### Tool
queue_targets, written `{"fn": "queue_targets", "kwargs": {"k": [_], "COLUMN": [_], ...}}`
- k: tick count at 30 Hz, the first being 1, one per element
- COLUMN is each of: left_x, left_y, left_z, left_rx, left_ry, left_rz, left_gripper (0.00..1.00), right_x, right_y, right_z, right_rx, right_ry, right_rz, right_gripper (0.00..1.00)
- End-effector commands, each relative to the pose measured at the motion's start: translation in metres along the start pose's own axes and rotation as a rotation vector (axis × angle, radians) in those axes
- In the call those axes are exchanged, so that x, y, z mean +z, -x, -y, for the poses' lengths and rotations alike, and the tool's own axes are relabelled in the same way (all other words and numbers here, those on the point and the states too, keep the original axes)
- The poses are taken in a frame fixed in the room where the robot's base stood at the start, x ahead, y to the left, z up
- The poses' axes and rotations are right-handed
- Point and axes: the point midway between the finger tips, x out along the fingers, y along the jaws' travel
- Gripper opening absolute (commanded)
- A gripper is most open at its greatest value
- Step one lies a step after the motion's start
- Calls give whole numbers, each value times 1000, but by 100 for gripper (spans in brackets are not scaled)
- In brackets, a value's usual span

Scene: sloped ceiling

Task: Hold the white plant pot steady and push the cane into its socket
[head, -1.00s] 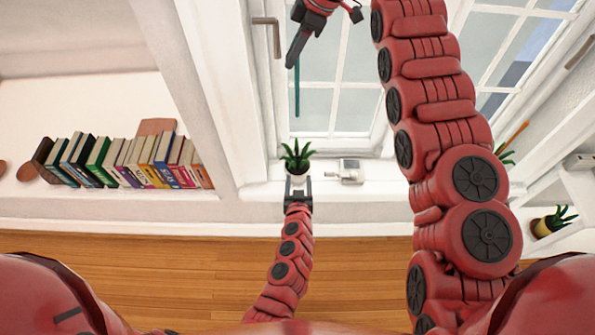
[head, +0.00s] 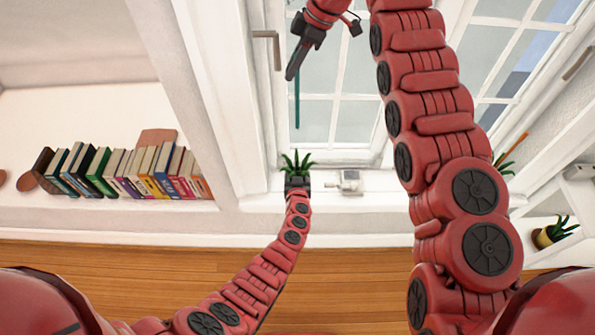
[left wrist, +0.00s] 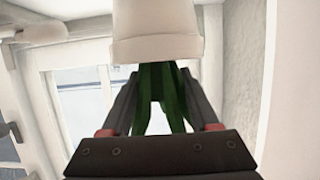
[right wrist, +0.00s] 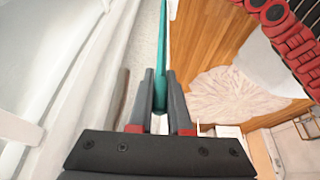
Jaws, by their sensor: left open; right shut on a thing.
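The white plant pot (left wrist: 157,32) with green leaves (head: 297,162) stands on the window sill. In the head view its body is mostly hidden by my left gripper (head: 297,183). In the left wrist view the pot appears upside down, and the open fingers (left wrist: 157,95) are either side of the leaves; I cannot tell whether they touch the pot. My right gripper (head: 291,75), upper in the head view, is shut on the teal cane (head: 297,105), which hangs nearly upright above the plant. The cane also shows between the fingers in the right wrist view (right wrist: 161,45). The socket is hidden.
A small white and grey device (head: 350,182) sits on the sill just right of the pot. The window (head: 345,95) with its handle (head: 272,45) is behind. Books (head: 125,172) line the left shelf. Another potted plant (head: 553,232) stands far right.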

Motion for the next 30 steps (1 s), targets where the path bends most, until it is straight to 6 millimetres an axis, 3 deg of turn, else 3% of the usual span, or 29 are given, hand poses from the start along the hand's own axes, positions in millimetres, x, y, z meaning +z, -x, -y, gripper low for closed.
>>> {"fn": "queue_targets", "kwargs": {"k": [8,18,30], "left_x": [0,-1,-1], "left_y": [0,0,0], "left_z": [0,0,0], "left_rx": [0,0,0], "left_ry": [1,1,1], "left_rz": [-1,-1,-1], "left_gripper": [59,0,0], "right_x": [0,0,0], "right_y": [0,0,0], "right_z": [0,0,0], "right_rx": [0,0,0], "right_ry": [0,0,0], "right_rz": [0,0,0], "right_gripper": [0,0,0]}}
